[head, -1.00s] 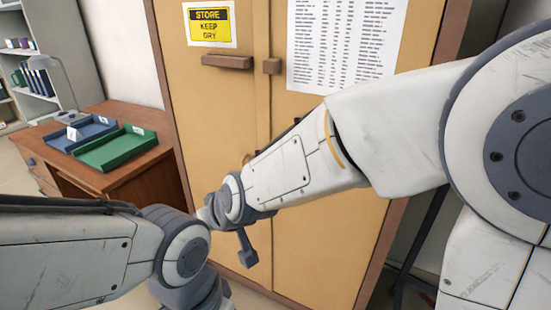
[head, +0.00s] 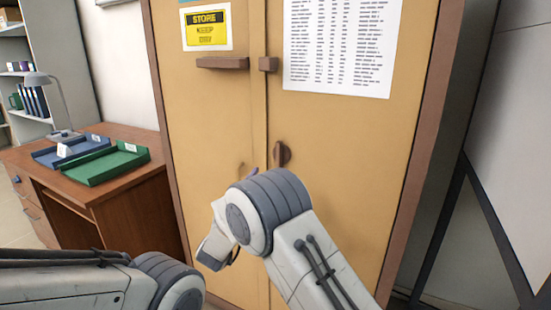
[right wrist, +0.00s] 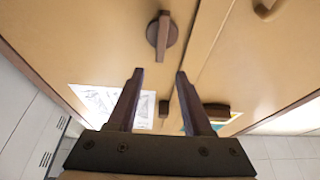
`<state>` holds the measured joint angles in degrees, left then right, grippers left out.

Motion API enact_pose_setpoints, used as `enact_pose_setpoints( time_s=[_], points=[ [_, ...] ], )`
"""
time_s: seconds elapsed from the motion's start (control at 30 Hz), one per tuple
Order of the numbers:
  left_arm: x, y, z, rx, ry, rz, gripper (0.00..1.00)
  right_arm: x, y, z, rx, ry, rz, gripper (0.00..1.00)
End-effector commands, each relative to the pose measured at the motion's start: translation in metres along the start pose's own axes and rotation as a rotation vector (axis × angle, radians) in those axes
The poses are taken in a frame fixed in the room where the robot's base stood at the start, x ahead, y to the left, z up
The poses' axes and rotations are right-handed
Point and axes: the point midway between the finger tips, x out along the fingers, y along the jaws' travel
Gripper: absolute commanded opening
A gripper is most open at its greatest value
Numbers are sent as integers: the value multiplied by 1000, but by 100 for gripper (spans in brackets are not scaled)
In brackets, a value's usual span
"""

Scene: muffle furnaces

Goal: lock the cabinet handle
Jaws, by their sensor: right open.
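The tan cabinet (head: 340,150) stands ahead with both doors closed. Its brown handle (head: 281,154), a lever on a round disc, is on the right door near the seam. In the right wrist view the handle (right wrist: 163,36) lies just beyond my fingertips, its lever roughly in line with the gap between them. My right gripper (right wrist: 160,75) is open and empty, not visibly touching it. In the head view my right wrist is below the handle, and its fingers are not clearly seen. My left arm shows at lower left; its gripper is out of view.
Two brown blocks, a wide one (head: 222,62) and a small one (head: 268,64), sit higher on the doors. A pull (right wrist: 268,8) is on the other door. A wooden desk (head: 140,190) with blue and green trays (head: 106,166) stands left.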

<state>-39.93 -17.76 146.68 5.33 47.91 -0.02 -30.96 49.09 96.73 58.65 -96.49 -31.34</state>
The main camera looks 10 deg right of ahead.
Motion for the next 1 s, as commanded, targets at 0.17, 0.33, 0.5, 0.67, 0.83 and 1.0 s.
enact_pose_setpoints(
  time_s=[0.17,0.33,0.5,0.67,0.83,1.0],
  points=[
    [-4,0,0,0,0,0,49,31,2,-2,2,1,4,50],
    [-6,0,0,0,0,0,49,63,1,-2,3,1,1,50],
    [-8,1,0,0,0,0,49,86,0,-1,3,-1,-2,50],
    [-9,1,0,0,0,0,49,96,0,-1,2,-1,-4,50],
    [-9,1,0,0,0,0,49,98,0,-1,2,-1,-4,50],
    [-9,1,0,0,0,0,49,97,0,-1,2,-1,-5,27]
  ],
)
